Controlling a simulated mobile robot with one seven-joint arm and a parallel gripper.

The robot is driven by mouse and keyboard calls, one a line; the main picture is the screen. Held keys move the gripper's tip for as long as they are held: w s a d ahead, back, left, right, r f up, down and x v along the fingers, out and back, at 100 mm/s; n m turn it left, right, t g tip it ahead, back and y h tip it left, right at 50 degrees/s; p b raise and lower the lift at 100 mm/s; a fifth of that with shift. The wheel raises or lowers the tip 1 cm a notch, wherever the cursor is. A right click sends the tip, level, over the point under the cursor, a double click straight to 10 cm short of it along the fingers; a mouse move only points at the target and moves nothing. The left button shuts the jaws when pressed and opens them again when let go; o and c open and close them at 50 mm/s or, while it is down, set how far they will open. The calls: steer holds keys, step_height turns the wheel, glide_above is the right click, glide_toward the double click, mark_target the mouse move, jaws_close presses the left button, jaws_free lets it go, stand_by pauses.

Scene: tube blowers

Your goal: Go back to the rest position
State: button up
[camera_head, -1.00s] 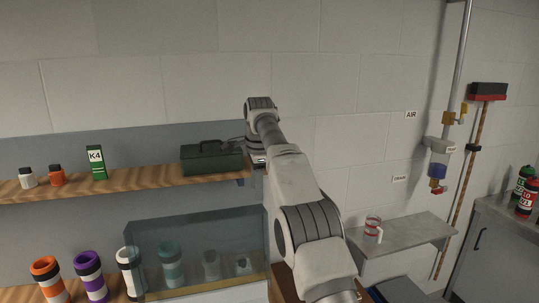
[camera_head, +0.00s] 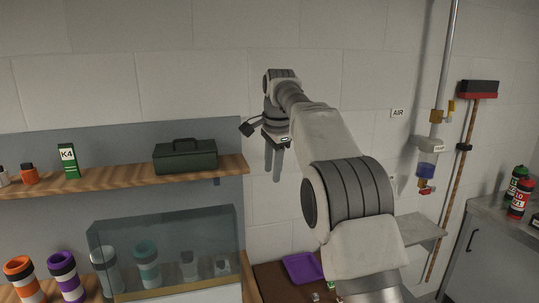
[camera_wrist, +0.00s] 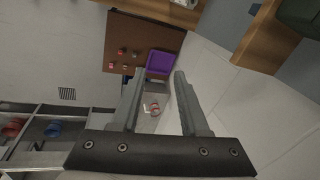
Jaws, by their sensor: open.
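My gripper (camera_head: 274,158) hangs from my raised arm in front of the wall, just right of the upper shelf's end. In the wrist view my gripper (camera_wrist: 158,88) shows its two grey fingers apart with nothing held between them. Past the fingertips, well below, lie a purple tray (camera_wrist: 160,62) and a small red and white cup (camera_wrist: 154,108).
The wooden shelf (camera_head: 120,180) holds a green toolbox (camera_head: 185,156) and a K4 box (camera_head: 68,160). Below it stand a glass case (camera_head: 170,245) and banded tubes (camera_head: 66,275). The purple tray also shows at lower centre (camera_head: 302,268). At right are a broom (camera_head: 470,130) and a grey cabinet (camera_head: 500,255). The wall around my gripper is clear.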

steer(key=s+d+r+n+t+b, duration=0.1)
steer(key=s+d+n+b, duration=0.3)
steer(key=s, duration=0.6)
steer(key=s+d+r+n+t+p, duration=0.1)
steer(key=s+d+r+n, duration=0.1)
steer(key=s+d, duration=0.5)
steer(key=s+d+f+n+b, duration=0.1)
steer(key=s+f+n, duration=0.2)
steer(key=s+f, duration=0.5)
steer(key=s+d+f+n+b, duration=0.1)
steer(key=s+f, duration=0.6)
steer(key=s, duration=0.8)
steer(key=shift+s+d+f+n+t+h+b, duration=0.15)
steer(key=shift+s+f+n+t+h+b, duration=0.2)
steer(key=shift+n, duration=0.85)
steer(key=shift+w, duration=0.15)
